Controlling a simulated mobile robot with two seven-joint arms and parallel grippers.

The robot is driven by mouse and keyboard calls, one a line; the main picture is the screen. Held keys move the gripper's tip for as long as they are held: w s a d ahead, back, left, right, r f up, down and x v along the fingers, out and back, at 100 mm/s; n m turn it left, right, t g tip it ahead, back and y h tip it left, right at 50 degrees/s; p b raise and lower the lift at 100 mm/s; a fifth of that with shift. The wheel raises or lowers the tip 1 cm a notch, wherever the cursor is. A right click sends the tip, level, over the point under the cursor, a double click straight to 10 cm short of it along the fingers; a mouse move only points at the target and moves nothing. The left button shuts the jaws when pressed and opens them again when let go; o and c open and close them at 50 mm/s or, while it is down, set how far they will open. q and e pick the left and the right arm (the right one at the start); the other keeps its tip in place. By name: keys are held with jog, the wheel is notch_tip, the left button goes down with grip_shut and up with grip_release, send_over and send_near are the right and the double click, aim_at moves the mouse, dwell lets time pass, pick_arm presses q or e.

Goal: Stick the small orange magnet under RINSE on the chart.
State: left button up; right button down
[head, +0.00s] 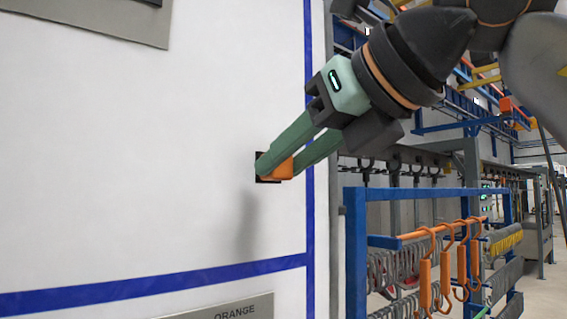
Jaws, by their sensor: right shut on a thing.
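My right gripper (277,168) comes in from the upper right, its green fingers shut on the small orange magnet (283,171). Only part of the magnet shows between the fingertips. A small dark patch (268,180) shows right at the fingertips, against the white chart (140,150). I cannot tell whether the magnet touches the chart. The chart has blue lines along its right and lower parts. No word RINSE is readable here. My left gripper is not in view.
A grey plate reading ORANGE (235,309) is at the bottom edge, and another grey plate (110,15) is cut off at the top left. To the right stands a blue rack (355,240) with orange-handled hooks (425,283). White chart surface left of the gripper is clear.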

jog(key=shift+s+d+b, duration=0.4)
jog(key=shift+s+d, duration=0.3)
jog(key=shift+s, duration=0.25)
jog(key=shift+s+d+b, duration=0.4)
jog(key=shift+s+d, duration=0.25)
jog(key=shift+s, duration=0.25)
